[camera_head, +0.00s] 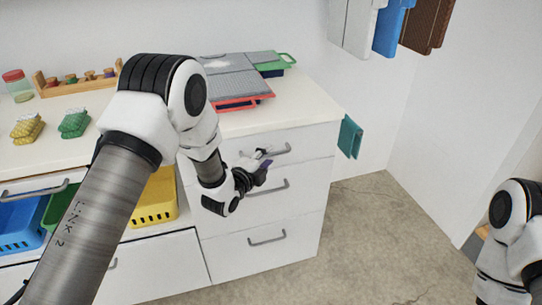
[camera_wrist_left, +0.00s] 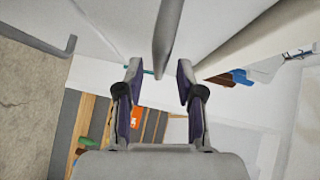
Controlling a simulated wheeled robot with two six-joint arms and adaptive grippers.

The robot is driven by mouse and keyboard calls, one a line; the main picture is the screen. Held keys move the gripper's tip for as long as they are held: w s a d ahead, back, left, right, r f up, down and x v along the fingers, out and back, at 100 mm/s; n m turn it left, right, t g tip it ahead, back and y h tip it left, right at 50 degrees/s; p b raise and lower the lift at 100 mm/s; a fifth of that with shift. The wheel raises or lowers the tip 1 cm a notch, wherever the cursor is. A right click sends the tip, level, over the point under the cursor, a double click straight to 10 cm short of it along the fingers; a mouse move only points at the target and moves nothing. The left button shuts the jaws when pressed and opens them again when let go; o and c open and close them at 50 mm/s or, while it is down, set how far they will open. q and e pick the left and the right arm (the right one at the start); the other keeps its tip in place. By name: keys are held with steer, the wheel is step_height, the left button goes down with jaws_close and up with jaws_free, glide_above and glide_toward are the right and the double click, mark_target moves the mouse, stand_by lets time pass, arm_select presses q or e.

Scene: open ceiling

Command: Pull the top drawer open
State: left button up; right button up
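The top drawer (camera_head: 310,140) is in the white cabinet right of centre in the head view, its front flush with the fronts below. Its grey bar handle (camera_head: 278,152) is partly hidden by my left gripper (camera_head: 262,165). In the left wrist view, the left gripper (camera_wrist_left: 159,78) has its two fingers apart, with a grey bar, apparently the handle (camera_wrist_left: 164,35), reaching between the fingertips. I see gaps on both sides of the bar and no clear contact. My right arm shows at the lower right edge of the head view, its gripper outside the picture.
Below are a middle drawer handle (camera_head: 272,188) and a bottom drawer handle (camera_head: 267,238). Grey and coloured trays (camera_head: 235,82) lie on the countertop. A teal item (camera_head: 349,137) hangs on the cabinet's right side. Yellow (camera_head: 155,200) and blue baskets (camera_head: 20,225) sit left. Floor at right is clear.

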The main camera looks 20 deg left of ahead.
arm_select(q)
steer(key=shift+a+x, duration=0.2)
steer(key=shift+x, duration=0.85)
jaws_close()
arm_select(e)
steer(key=shift+a, duration=0.1)
arm_select(q)
steer(key=shift+d+f, duration=0.1)
